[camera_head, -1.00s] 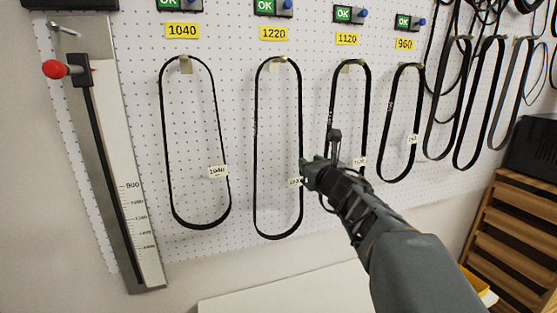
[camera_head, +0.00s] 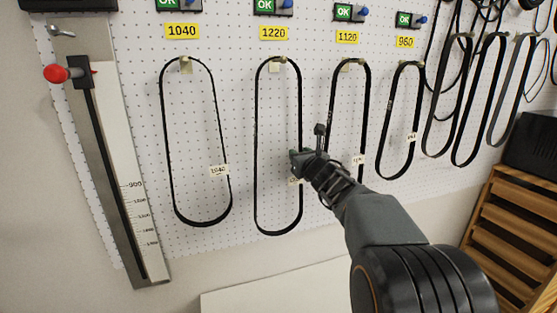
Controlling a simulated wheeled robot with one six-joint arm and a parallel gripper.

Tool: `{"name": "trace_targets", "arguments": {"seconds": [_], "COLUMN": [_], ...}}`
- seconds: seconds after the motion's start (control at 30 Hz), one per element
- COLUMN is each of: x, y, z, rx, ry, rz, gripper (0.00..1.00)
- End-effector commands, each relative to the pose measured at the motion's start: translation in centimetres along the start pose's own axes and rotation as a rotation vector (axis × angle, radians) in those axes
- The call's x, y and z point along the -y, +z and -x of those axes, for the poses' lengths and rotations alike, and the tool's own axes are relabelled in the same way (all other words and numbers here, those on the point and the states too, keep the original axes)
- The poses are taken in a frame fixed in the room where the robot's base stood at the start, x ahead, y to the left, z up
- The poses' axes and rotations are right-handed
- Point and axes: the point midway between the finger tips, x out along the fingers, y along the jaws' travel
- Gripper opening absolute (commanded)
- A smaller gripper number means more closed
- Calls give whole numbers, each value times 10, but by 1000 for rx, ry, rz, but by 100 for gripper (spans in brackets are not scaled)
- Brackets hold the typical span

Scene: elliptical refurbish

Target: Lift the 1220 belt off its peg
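The 1220 belt (camera_head: 256,150) is a long black loop hanging from its peg (camera_head: 279,62) on the white pegboard, under the yellow 1220 label (camera_head: 274,33). A small white tag on its right strand is partly hidden by my gripper. My gripper (camera_head: 296,160) is at the right strand of this belt, a little below mid-height. It overlaps the strand in the picture; I cannot tell whether the fingers are around it or touching it. The fingers are too small and dark to tell open from shut.
The 1040 belt (camera_head: 166,150) hangs to the left. The 1120 belt (camera_head: 368,110) and 960 belt (camera_head: 391,115) hang to the right, close to my arm. A measuring rail (camera_head: 135,200) with a red knob stands far left. A wooden rack (camera_head: 510,235) is at the lower right.

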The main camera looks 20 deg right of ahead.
Motion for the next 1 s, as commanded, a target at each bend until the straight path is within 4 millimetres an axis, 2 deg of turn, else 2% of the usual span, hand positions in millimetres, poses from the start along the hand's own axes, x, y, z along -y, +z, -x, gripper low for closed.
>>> {"name": "trace_targets", "arguments": {"seconds": [0.03,0.37,0.8,1.0], "x": [0,0,0,-1], "y": [0,0,1,9], "z": [0,0,0,2], "rx": [0,0,1,3], "ry": [0,0,0,3], "rz": [0,0,-1,1], "gripper": [31,0,0,0]}}
